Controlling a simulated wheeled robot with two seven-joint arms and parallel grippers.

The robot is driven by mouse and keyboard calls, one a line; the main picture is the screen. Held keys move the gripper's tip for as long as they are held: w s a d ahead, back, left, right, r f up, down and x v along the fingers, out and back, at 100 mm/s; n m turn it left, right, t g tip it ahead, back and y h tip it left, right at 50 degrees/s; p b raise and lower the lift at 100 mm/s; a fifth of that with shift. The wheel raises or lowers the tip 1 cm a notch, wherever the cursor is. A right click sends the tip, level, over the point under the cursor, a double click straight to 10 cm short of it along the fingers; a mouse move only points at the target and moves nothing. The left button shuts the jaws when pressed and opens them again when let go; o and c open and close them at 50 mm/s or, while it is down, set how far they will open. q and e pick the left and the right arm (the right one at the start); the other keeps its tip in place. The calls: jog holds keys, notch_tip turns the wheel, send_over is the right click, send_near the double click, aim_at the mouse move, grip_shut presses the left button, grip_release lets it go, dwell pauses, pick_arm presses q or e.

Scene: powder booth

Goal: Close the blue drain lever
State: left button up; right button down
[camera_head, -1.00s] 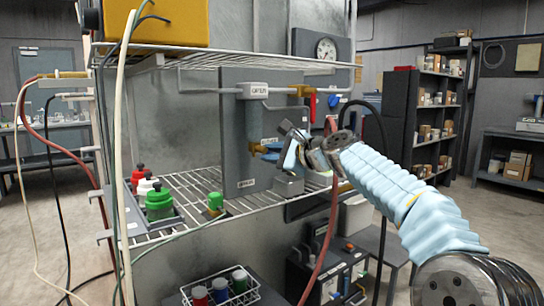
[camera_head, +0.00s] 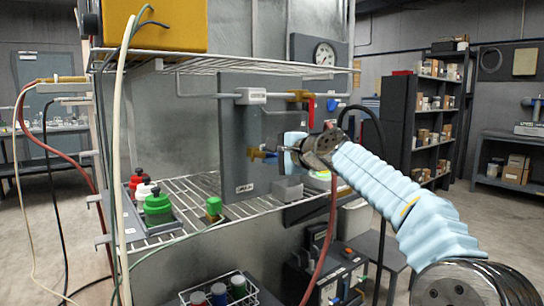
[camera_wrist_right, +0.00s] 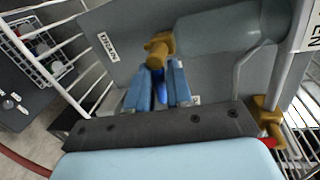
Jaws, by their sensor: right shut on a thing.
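The blue drain lever (camera_wrist_right: 161,92) sits on a brass drain valve (camera_wrist_right: 158,48) below a grey bowl (camera_wrist_right: 215,45) on the grey panel. In the wrist view it lies between the two blue fingers of my right gripper (camera_wrist_right: 162,72), which is shut on it. In the head view my right gripper (camera_head: 280,153) reaches in from the right to the brass valve (camera_head: 254,153), low on the panel (camera_head: 240,110). The fingers hide most of the lever there. A drain label (camera_head: 245,188) is on the panel below. My left gripper is not in view.
A red lever (camera_head: 311,112) and blue knob (camera_head: 332,104) are at the panel's upper right. A black hose (camera_head: 368,112) loops behind my arm.

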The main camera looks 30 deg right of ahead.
jog(key=shift+a+f, duration=0.2)
jog(key=shift+f, duration=0.05)
jog(key=c, duration=1.2)
grip_release()
jog(key=shift+o, duration=0.3)
jog(key=shift+r, duration=0.15)
jog(key=shift+d, duration=0.1)
jog(key=b+v, duration=0.2)
jog(key=v, duration=1.1)
jog(key=shift+s+r, duration=0.15)
jog(key=shift+s, duration=0.25)
